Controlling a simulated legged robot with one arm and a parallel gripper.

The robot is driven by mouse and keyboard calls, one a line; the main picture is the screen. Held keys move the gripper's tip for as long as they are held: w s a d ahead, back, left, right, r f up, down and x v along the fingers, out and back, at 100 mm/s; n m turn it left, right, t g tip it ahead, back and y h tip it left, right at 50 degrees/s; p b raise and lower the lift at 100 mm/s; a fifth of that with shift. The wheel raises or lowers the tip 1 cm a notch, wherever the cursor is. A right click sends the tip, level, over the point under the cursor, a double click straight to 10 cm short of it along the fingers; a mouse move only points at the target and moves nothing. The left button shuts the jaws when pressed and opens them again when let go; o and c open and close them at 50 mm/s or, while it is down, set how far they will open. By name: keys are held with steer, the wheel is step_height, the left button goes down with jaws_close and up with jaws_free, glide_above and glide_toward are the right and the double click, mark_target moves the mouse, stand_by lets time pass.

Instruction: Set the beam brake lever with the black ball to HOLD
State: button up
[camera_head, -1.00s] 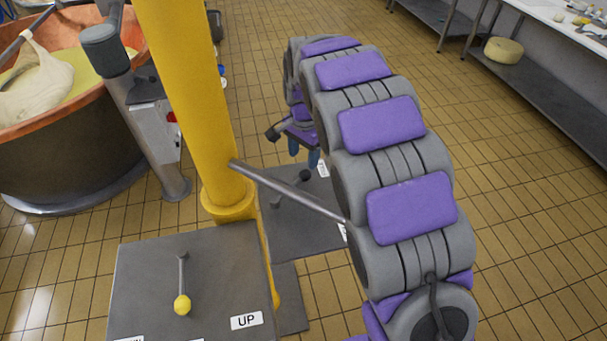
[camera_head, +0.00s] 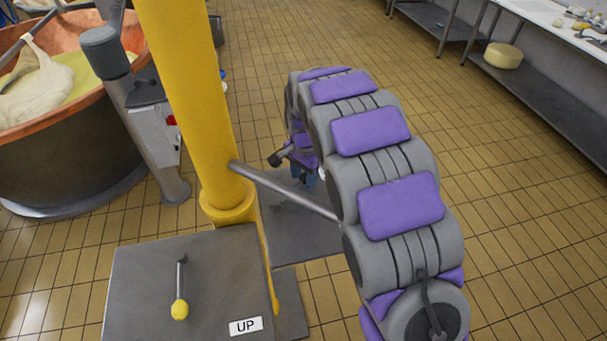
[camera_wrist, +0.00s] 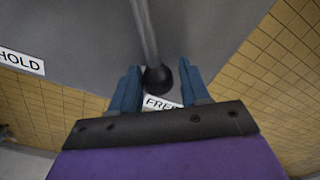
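The beam brake lever's rod (camera_wrist: 146,30) comes down from the top of the wrist view and ends in a black ball (camera_wrist: 158,80). My gripper (camera_wrist: 159,73) has its two blue fingers apart, one on each side of the ball, with small gaps showing. The ball is at the FREE label (camera_wrist: 160,103), which is partly hidden by ball and gripper. The HOLD label (camera_wrist: 21,61) is at the left on the same grey plate (camera_wrist: 85,40). In the head view my gripper (camera_head: 304,180) is low over the plate behind the yellow post; the ball is hidden there.
A yellow post (camera_head: 185,90) with a grey bar (camera_head: 280,190) stands left of my arm. A nearer grey box (camera_head: 140,290) carries a yellow-ball lever (camera_head: 180,309) and an UP label (camera_head: 245,326). A copper vat (camera_head: 60,140) is at left. Tiled floor at right is open.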

steer(key=shift+d+r, duration=0.1)
jaws_close()
steer(key=shift+s+d+m+p, duration=0.1)
steer(key=shift+d+m+p, duration=0.05)
steer(key=shift+m+p, duration=0.15)
stand_by(0.4)
steer(key=shift+s+d+r+m+p, duration=0.1)
steer(key=shift+s+d+m+p, duration=0.35)
steer(key=shift+p, duration=0.2)
steer(key=s+d+m+p, duration=0.1)
steer(key=s+m+p, duration=0.1)
steer(key=m, duration=0.1)
steer(key=s+d+m+p, duration=0.1)
steer(key=s+m+p, duration=0.2)
steer(key=s+d+m+p, duration=0.1)
steer(key=s+m+p, duration=0.2)
steer(key=shift+d, duration=0.1)
steer(key=s+m+p, duration=0.2)
steer(key=shift+s+a, duration=0.2)
steer(key=shift+s, duration=0.1)
steer(key=shift+s+a+m+p, duration=0.2)
steer(key=shift+s+m+p, duration=0.4)
steer(key=shift+m, duration=0.25)
